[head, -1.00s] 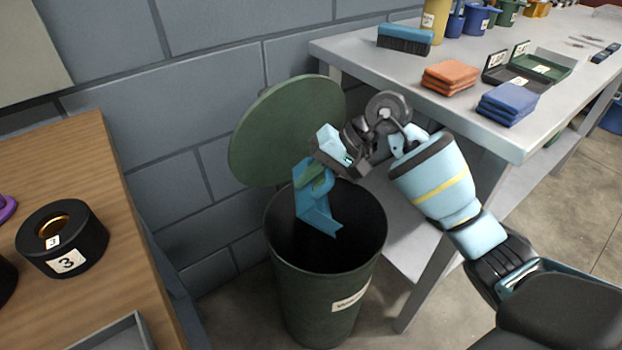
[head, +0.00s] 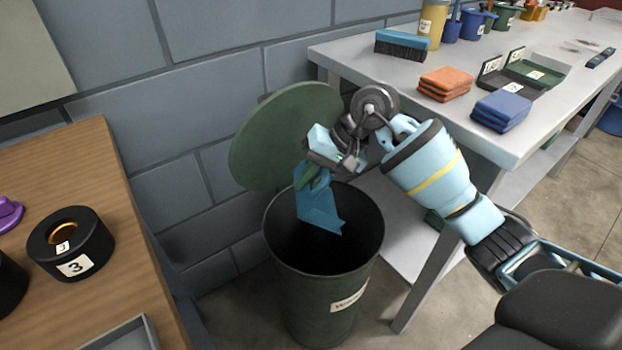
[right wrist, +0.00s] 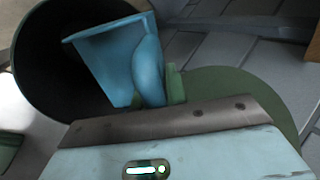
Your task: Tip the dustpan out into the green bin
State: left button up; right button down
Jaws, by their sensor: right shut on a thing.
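The green bin (head: 322,290) stands on the floor between the wooden table and the grey bench. Its round green lid (head: 283,135) is raised behind the opening. The blue dustpan (head: 319,207) hangs steeply tilted, its wide edge down in the bin's mouth. My right gripper (head: 318,174) is above the bin's back rim and shut on the dustpan. In the right wrist view the dustpan (right wrist: 103,62) lies across the dark bin opening (right wrist: 50,60). I see no debris on it; the bin's inside is too dark to tell. My left gripper is not in view.
The grey bench (head: 400,80) on the right holds a blue brush (head: 402,45), orange cloths (head: 445,84) and blue cloths (head: 502,110). The wooden table (head: 70,170) on the left carries a black ring (head: 70,246) marked 3. A block wall stands close behind the bin.

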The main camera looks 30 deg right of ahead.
notch_tip(320, 180, up, 2)
jog(key=shift+r+g+h+p, duration=0.1)
jog(key=shift+g+h+p, duration=0.3)
jog(key=shift+h+p, duration=0.65)
jog(key=shift+w+r+g+h+p, duration=0.1)
jog(key=shift+r+g+h+p, duration=0.3)
jog(key=shift+r+h+p, duration=0.9)
jog(key=shift+h+p, duration=0.35)
jog(key=shift+p, duration=0.35)
jog(key=shift+r+g+h+p, duration=0.1)
jog(key=shift+g+h+p, duration=0.25)
jog(key=shift+g+h, duration=0.2)
